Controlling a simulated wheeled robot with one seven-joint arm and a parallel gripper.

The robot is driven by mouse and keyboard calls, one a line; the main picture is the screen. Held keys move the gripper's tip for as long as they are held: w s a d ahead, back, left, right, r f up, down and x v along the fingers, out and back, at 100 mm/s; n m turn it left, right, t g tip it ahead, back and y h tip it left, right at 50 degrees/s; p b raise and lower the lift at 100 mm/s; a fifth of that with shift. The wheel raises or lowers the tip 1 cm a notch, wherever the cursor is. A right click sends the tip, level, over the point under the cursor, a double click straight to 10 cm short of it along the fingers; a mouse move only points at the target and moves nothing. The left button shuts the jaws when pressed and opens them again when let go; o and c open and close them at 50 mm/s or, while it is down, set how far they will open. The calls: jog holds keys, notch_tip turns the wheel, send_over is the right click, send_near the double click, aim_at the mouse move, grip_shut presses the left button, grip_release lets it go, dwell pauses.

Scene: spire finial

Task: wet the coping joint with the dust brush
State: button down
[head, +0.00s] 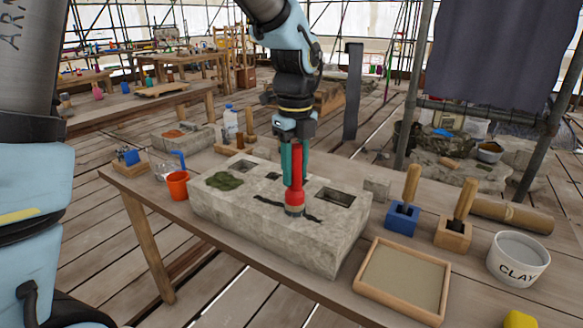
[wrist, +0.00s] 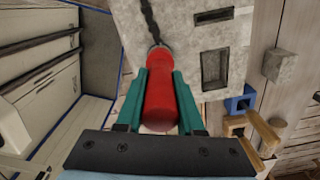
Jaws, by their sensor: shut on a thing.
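A red brush (head: 295,180) is upright in my gripper (head: 294,165), whose green fingers are shut on its handle. Its lower end is at a dark joint line (head: 312,217) on top of the pale stone coping block (head: 230,215). Whether the bristles touch the stone I cannot tell. In the wrist view the red brush (wrist: 160,95) sits between the two green fingers (wrist: 160,90). The dark joint (wrist: 150,18) runs away from the brush end there. The bristles are mostly hidden by the handle in that view.
The block has rectangular sockets (head: 336,197) and a green moss patch (head: 224,181). An orange cup (head: 177,185) stands left of it. A sand tray (head: 402,278), a blue tool holder (head: 402,219), a wooden holder (head: 453,234) and a CLAY tub (head: 518,260) stand right.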

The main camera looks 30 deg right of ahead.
jog(key=shift+s+d+f+p, duration=0.15)
jog(key=shift+s+d, duration=0.15)
jog(key=shift+s, duration=0.35)
jog(key=shift+s+d+r+p, duration=0.15)
jog(key=shift+s+d, duration=0.15)
jog(key=shift+s, duration=0.3)
jog(key=shift+s+d+p, duration=0.25)
jog(key=shift+s+d, duration=0.15)
jog(key=shift+s, duration=0.25)
jog(key=shift+s+d+p, duration=0.2)
jog(key=shift+s+d, duration=0.15)
jog(key=shift+s, duration=0.25)
jog(key=shift+r, duration=0.15)
notch_tip(320, 180, up, 7)
jog(key=p, duration=0.6)
jog(key=shift+p, duration=0.4)
